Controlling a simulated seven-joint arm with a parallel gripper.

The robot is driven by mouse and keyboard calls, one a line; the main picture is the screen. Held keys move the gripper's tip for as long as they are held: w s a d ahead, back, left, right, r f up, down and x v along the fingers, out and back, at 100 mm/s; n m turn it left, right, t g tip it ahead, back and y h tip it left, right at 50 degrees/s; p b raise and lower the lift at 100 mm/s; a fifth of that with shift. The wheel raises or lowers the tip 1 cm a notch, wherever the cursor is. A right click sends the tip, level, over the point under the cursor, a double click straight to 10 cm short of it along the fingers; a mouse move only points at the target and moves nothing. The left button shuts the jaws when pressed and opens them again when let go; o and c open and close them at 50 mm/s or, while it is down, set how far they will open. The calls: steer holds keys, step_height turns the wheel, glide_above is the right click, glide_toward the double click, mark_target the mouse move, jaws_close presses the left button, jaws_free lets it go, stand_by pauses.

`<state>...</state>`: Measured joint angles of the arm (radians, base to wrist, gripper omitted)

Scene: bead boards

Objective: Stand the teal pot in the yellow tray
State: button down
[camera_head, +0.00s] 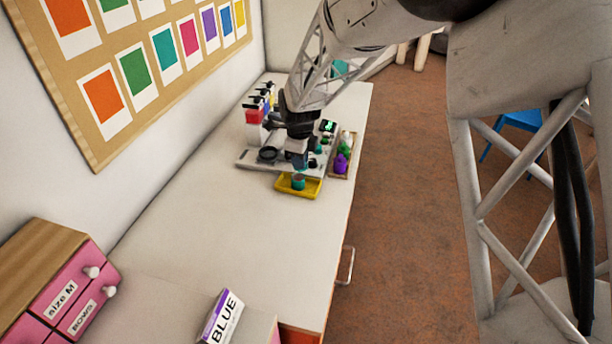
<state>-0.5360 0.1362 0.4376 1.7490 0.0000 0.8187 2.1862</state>
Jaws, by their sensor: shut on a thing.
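The teal pot (298,183) is a small round pot, upright, low over or in the yellow tray (311,190). I cannot tell from this view whether its base touches the tray floor. The yellow tray is shallow and lies on the white table, just in front of a grey machine base. My gripper (299,167) points down right above the tray and is shut on the teal pot. The fingertips are small and partly merge with the dark wrist.
The table between is clear.

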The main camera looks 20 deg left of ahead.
steer(key=shift+w+a+r, duration=0.15)
steer(key=shift+w+a, duration=0.3)
steer(key=shift+w, duration=0.35)
steer(key=shift+w+a+r, duration=0.1)
steer(key=shift+w+a, duration=0.3)
steer(key=shift+w, duration=0.35)
steer(key=shift+f, duration=0.2)
steer(key=shift+f, duration=3)
steer(key=shift+f, duration=0.15)
steer(key=c, duration=1)
jaws_free()
steer(key=shift+c, duration=0.2)
steer(key=shift+o, duration=0.5)
steer(key=o, duration=0.4)
